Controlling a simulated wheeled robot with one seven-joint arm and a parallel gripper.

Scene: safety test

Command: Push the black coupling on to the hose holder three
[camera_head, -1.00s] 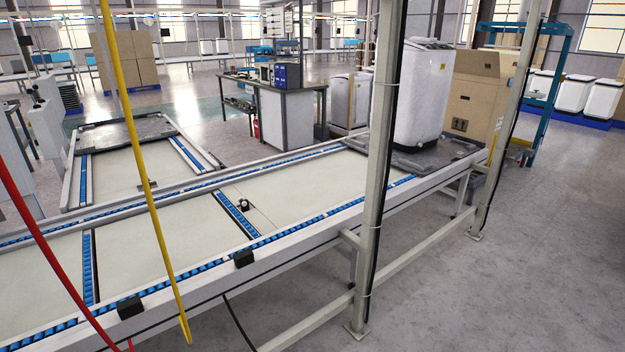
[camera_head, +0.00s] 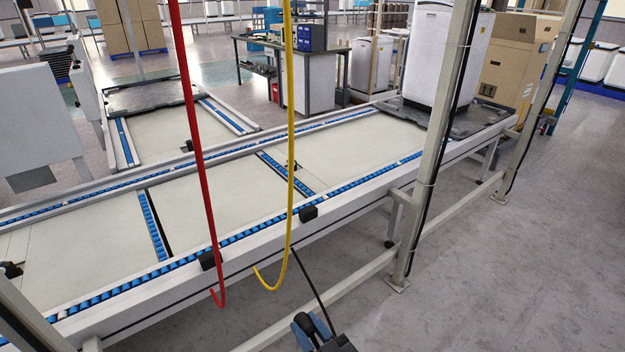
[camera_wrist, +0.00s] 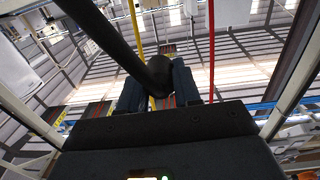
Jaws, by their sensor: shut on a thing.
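My gripper (camera_head: 318,328) shows at the bottom of the head view, in front of the conveyor's near side. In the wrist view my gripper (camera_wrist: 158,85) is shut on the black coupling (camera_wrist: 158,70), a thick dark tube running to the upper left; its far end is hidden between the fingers. In the head view a thin black hose (camera_head: 312,287) runs from the conveyor's side down to my gripper. Two black blocks, likely hose holders, sit on the near rail, one on the right (camera_head: 308,213) and one on the left (camera_head: 208,260). I cannot tell which is holder three.
A red hose (camera_head: 198,150) and a yellow hose (camera_head: 290,120) hang before the conveyor (camera_head: 355,206), with hooked lower ends. A pale post (camera_head: 436,140) and a low rail (camera_head: 456,212) stand along the near side. Floor on the right is clear.

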